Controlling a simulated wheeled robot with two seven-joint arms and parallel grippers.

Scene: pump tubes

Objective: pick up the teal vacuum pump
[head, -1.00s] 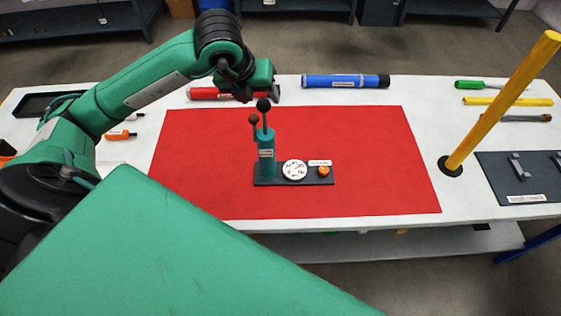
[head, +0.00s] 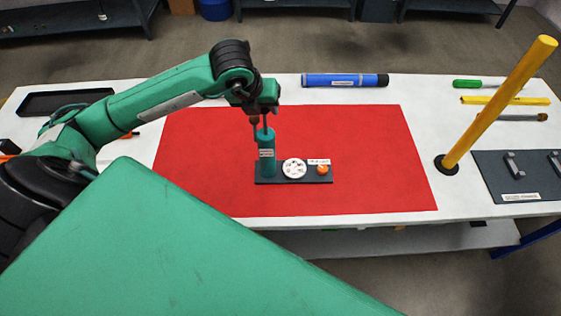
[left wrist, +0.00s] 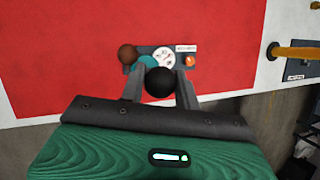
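The teal vacuum pump (head: 267,158) stands upright on its dark base plate (head: 310,179) on the red mat (head: 370,150). The plate also carries a white round gauge (head: 294,168) and an orange knob (head: 323,169). My left gripper (head: 258,114) is over the pump's top and hides its handle knobs in the head view. In the left wrist view the left gripper (left wrist: 162,88) is open, with its fingers on either side of the black ball knob (left wrist: 159,82). A brown knob (left wrist: 127,54) is beyond the left finger. Contact with the black knob cannot be told. My right gripper is not seen.
A blue tube (head: 345,80) lies behind the mat. A yellow post (head: 495,110) rises at the right beside a dark panel (head: 525,172) with handles. A black tray (head: 65,101) lies at the far left. The mat's right part is clear.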

